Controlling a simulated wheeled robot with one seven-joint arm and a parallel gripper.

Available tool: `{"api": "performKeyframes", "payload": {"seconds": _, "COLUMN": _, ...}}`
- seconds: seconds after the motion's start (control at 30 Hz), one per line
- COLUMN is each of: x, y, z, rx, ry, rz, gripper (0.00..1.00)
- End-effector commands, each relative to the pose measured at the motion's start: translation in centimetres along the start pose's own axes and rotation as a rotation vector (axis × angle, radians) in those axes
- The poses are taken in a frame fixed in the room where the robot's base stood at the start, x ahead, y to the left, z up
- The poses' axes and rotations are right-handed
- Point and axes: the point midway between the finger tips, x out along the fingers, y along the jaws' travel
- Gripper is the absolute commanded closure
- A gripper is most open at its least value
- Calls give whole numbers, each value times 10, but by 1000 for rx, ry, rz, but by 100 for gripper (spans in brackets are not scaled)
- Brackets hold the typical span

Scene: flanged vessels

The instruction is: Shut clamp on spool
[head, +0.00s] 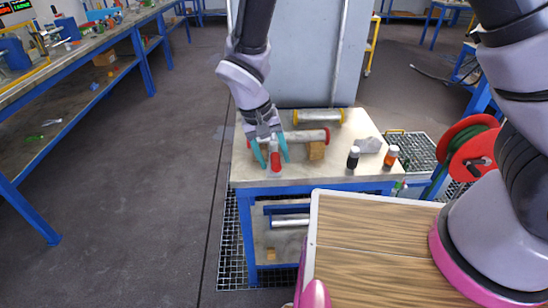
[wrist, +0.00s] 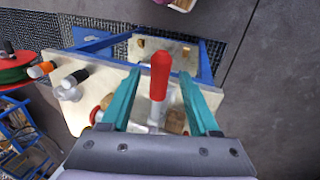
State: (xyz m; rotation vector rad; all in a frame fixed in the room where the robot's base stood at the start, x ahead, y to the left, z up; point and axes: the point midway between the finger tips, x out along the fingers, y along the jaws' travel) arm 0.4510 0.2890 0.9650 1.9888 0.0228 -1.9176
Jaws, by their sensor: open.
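The clamp's red handle (head: 275,160) stands roughly upright near the front left of the small bench. In the wrist view the handle (wrist: 160,76) lies between the teal fingers of my gripper (wrist: 160,92), with gaps on both sides. My gripper (head: 270,153) is open and points down over the handle. The grey spool with red ends (head: 308,136) lies just behind it on the bench; its left part is partly hidden by my gripper. The clamp's base is mostly hidden, so I cannot tell how its arm sits against the spool.
A wooden block (head: 316,151) sits by the red-ended spool. A yellow-ended spool (head: 320,116) lies behind. A grey cabinet (head: 310,60) rises behind the bench.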

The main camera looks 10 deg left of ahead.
Motion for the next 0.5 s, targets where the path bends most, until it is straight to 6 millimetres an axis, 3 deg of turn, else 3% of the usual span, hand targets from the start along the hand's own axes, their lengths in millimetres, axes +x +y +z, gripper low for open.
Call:
{"api": "performKeyframes", "payload": {"seconds": 0.33, "x": 6, "y": 0, "z": 0, "rx": 0, "ry": 0, "rz": 0, "gripper": 38}}
{"api": "performKeyframes", "payload": {"seconds": 0.37, "x": 6, "y": 0, "z": 0, "rx": 0, "ry": 0, "rz": 0, "gripper": 42}}
{"api": "performKeyframes", "payload": {"seconds": 0.5, "x": 6, "y": 0, "z": 0, "rx": 0, "ry": 0, "rz": 0, "gripper": 96}}
